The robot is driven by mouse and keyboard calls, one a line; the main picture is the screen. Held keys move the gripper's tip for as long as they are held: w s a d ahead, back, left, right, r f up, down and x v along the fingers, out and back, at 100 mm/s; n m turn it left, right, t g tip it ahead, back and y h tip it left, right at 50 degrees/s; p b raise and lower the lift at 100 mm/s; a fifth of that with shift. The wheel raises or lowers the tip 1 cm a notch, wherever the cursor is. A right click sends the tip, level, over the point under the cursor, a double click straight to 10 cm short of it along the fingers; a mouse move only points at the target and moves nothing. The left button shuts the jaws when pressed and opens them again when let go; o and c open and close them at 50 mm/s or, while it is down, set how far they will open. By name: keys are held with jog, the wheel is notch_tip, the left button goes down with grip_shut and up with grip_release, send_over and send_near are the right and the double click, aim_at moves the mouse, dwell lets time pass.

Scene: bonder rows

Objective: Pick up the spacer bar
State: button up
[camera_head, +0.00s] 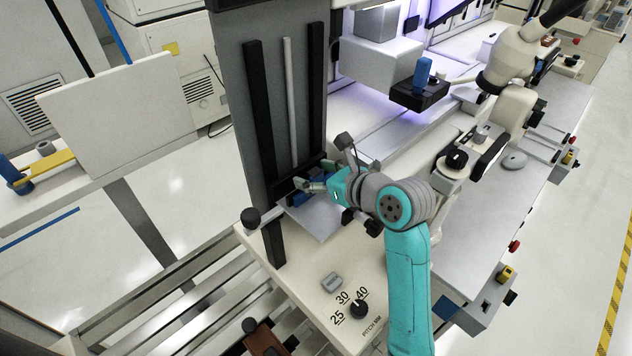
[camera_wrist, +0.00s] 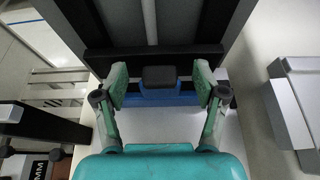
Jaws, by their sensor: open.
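A blue bar (camera_wrist: 160,98) with a black block (camera_wrist: 159,77) on it lies in front of me in the wrist view; I take it for the spacer bar, though no label shows. In the head view only part of the blue bar (camera_head: 299,199) shows, at the foot of the dark column. My gripper (camera_head: 312,179) is open there, its wrist partly hiding the bar. In the wrist view my gripper (camera_wrist: 159,84) has one teal finger on each side of the black block, with gaps visible between. Whether the fingers reach down around the bar I cannot tell.
The dark column (camera_head: 235,95) with black rails (camera_head: 262,130) rises close behind the bar. A pitch dial (camera_head: 358,309) sits on the pale plate in front. A brown piece with black knobs (camera_head: 265,342) lies lower left. A microscope (camera_head: 512,55) stands at right.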

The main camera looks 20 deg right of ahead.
jog(key=shift+c, duration=0.3)
jog(key=c, duration=1.2)
